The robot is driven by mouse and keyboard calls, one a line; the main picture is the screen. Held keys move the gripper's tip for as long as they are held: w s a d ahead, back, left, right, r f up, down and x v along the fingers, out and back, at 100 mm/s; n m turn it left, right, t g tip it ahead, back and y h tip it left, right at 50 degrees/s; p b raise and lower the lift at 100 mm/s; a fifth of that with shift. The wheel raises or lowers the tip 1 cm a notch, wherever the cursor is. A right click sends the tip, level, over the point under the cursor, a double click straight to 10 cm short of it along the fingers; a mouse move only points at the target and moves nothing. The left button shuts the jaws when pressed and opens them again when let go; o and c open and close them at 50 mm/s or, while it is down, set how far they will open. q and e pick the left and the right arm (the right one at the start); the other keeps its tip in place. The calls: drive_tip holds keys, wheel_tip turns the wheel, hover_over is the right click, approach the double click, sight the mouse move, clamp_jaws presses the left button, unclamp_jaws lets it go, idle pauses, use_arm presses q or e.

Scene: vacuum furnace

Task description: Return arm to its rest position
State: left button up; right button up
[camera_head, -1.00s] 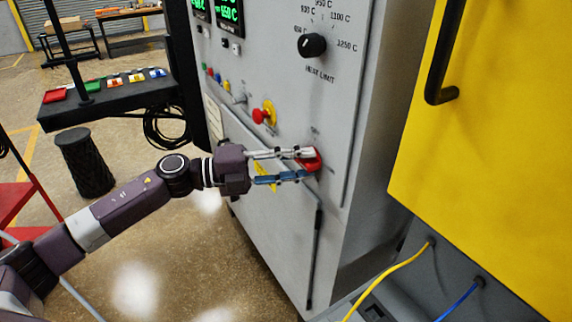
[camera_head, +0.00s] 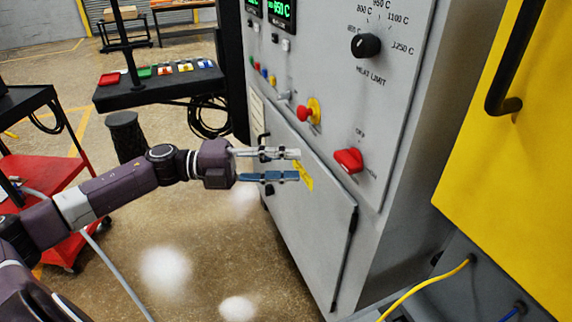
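My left arm (camera_head: 120,182) comes in from the left at mid height. Its gripper (camera_head: 298,166) is open and empty, with one pale finger above and one blue finger below. The fingers are in front of the lower door of the grey furnace cabinet (camera_head: 290,190). The red rotary switch (camera_head: 348,160) on the cabinet is to the right of the fingertips, with a gap between them. My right gripper is not in view.
The cabinet also carries a black heat limit knob (camera_head: 366,46) and a red emergency button (camera_head: 306,113). A yellow door (camera_head: 510,150) with a black handle is at the right. A black shelf with coloured trays (camera_head: 150,90) and a red cart (camera_head: 45,190) stand left.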

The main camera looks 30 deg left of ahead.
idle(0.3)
